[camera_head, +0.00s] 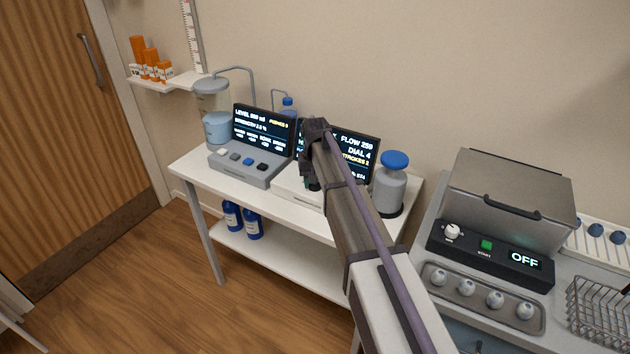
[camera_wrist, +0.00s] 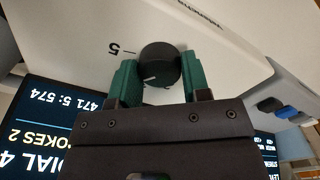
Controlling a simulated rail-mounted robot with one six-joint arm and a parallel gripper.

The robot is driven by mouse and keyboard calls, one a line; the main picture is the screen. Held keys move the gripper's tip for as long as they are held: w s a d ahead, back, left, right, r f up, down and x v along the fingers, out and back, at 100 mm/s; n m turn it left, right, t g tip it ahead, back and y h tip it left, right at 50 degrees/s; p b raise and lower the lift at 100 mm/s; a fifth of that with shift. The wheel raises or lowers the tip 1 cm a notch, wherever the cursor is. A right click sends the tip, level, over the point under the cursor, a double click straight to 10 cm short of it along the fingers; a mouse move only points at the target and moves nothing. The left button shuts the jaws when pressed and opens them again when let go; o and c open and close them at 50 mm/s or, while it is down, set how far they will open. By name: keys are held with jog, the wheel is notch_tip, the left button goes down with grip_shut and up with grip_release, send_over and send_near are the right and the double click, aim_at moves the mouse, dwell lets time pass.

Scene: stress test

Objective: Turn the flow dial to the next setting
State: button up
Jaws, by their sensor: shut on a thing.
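The flow dial (camera_wrist: 158,62) is a round black knob with a white pointer line, on a pale sloped panel (camera_wrist: 70,30). A tick and a printed "5" show beside it in the wrist view. My gripper (camera_wrist: 159,76) is shut on the dial, one green fingertip on each side. In the head view my gripper (camera_head: 312,182) reaches down at the pale unit, and my arm hides the dial. The flow screen (camera_head: 355,152) behind it is partly covered by my arm; it reads "DIAL 4". The wrist view shows this screen (camera_wrist: 45,125) upside down, also with "DIAL 4".
A grey console (camera_head: 248,163) with its own screen stands left on the white table (camera_head: 190,160). A grey bottle with a blue cap (camera_head: 390,188) is close right of my arm. Further right are a lidded steriliser reading "OFF" (camera_head: 490,255) and a wire basket (camera_head: 598,308).

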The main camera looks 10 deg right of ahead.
jog(key=o, duration=0.9)
jog(key=shift+r, duration=0.1)
notch_tip(320, 180, up, 11)
jog(key=p, duration=1.1)
jog(key=shift+f, duration=0.2)
jog(key=shift+n, duration=0.4)
jog(key=s, duration=2.9)
jog(key=shift+s, duration=0.35)
